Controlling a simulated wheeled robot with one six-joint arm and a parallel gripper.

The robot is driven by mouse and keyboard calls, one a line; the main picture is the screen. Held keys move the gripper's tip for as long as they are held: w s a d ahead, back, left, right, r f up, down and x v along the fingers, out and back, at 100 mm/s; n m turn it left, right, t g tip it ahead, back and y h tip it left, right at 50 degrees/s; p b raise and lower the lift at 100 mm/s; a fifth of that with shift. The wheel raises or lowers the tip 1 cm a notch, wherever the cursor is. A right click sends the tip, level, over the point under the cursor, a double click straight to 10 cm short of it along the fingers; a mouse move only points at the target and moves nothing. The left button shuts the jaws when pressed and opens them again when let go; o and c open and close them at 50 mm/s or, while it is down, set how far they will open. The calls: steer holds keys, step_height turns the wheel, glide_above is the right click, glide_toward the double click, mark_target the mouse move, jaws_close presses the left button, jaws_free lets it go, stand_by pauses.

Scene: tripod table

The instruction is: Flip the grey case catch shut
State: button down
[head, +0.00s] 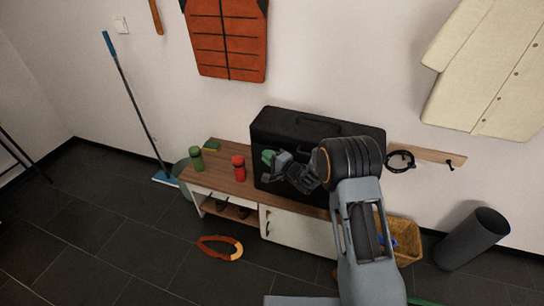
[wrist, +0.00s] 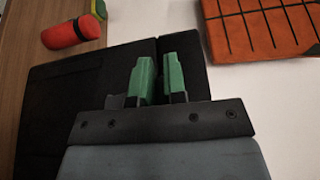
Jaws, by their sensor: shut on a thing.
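A large black case (head: 290,130) stands upright on the wooden bench against the wall, its handle on top. In the wrist view the case (wrist: 65,100) fills the middle, with a seam running up to its edge ahead of my fingers. My gripper (head: 268,157) is at the front face of the case, toward its left side. Its two green fingertips (wrist: 159,78) are close together over the seam, shut on the catch. The grey catch itself is hidden by the fingers, and I cannot make out its angle.
An orange vest (head: 228,45) hangs above. A wicker basket (head: 407,240) and a dark bin (head: 472,238) stand to the right.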

steer(key=shift+w+d, duration=0.2)
steer(key=shift+d, duration=0.1)
steer(key=c, duration=1.4)
jaws_free()
steer(key=shift+w+d+f, duration=0.1)
steer(key=shift+o, duration=0.9)
steer(key=shift+a, duration=0.2)
steer(key=v, duration=1.4)
steer(key=shift+a, duration=0.1)
